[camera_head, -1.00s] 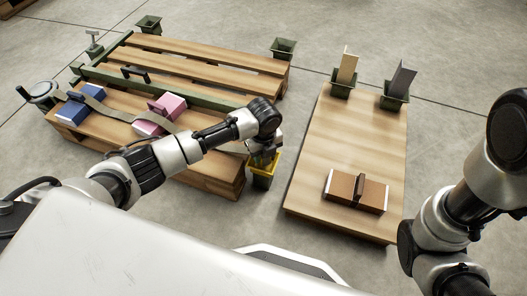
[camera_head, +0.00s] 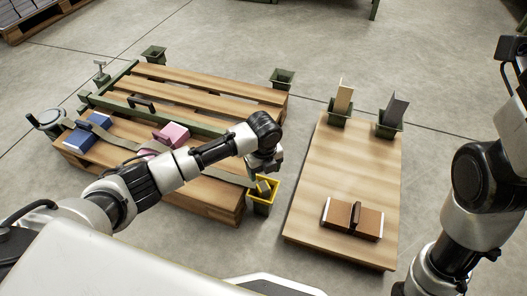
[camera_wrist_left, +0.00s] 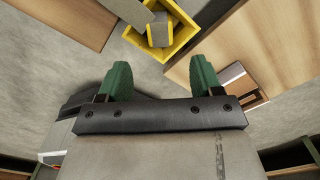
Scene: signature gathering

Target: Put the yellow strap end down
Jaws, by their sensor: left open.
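The yellow strap end (camera_head: 263,187) is a small yellow and grey block. It sits tilted inside the yellow-rimmed bin (camera_head: 264,204) at the right front corner of the left pallet. The strap (camera_head: 222,176) runs to it from the left across the pallet. My left gripper (camera_head: 264,170) is just above and behind the bin. In the left wrist view, the left gripper's green fingers (camera_wrist_left: 162,80) are spread and empty, and the strap end (camera_wrist_left: 160,30) is apart from them inside the bin (camera_wrist_left: 181,42). My right arm shows at the right edge, but its fingers are not visible.
The left pallet (camera_head: 190,91) carries a blue block (camera_head: 88,130) and a pink block (camera_head: 174,133) under the strap. A wooden board (camera_head: 345,165) on the right holds a brown block (camera_head: 352,220). Green bins (camera_head: 389,128) stand at its far end. Grey floor lies between pallet and board.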

